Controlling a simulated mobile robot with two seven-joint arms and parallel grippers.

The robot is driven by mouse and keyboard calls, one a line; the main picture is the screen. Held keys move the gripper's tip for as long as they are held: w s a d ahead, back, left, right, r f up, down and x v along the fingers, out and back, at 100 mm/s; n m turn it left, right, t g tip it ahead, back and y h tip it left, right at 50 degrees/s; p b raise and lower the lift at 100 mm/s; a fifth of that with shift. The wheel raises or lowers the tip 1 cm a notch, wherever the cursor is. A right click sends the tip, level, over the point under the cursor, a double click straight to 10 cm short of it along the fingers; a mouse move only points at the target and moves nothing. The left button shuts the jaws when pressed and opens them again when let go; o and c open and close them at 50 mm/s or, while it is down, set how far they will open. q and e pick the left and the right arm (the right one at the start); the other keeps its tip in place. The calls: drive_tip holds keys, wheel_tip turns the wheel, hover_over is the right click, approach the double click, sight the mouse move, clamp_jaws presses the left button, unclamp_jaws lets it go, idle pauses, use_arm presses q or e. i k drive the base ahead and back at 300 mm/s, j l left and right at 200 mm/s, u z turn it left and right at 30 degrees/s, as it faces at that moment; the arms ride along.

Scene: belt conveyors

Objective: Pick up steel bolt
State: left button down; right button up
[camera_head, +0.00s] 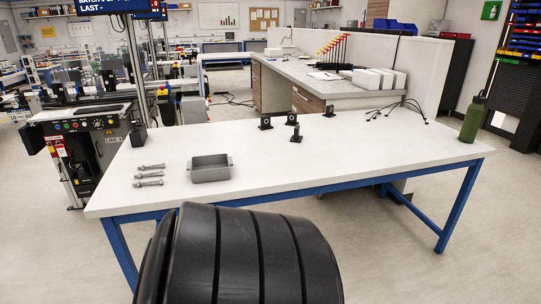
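Several steel bolts (149,183) lie on the left part of the white table (300,165). They are grey, lie roughly side by side and point left to right. A grey open bin (210,174) stands just to the right of the bolts. Neither of my grippers shows in the head view. A large black ribbed shape fills the bottom middle and hides part of the table's front edge.
Black cables (397,109) lie at the back right. A green bottle (473,118) stands near the right end. A conveyor machine (80,150) is beyond the left end. The front middle is clear.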

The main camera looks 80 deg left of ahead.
sight(143, 167)
drive_tip(key=u, duration=1)
drive_tip(key=j+u, duration=0.1)
drive_tip(key=u, duration=1.85)
drive_tip(key=i+u, duration=0.1)
drive_tip(key=u, duration=0.4)
drive_tip(key=i+l+u, duration=0.2)
drive_tip(key=i, duration=0.25)
drive_tip(key=i+z, duration=0.1)
drive_tip(key=i+l, duration=0.05)
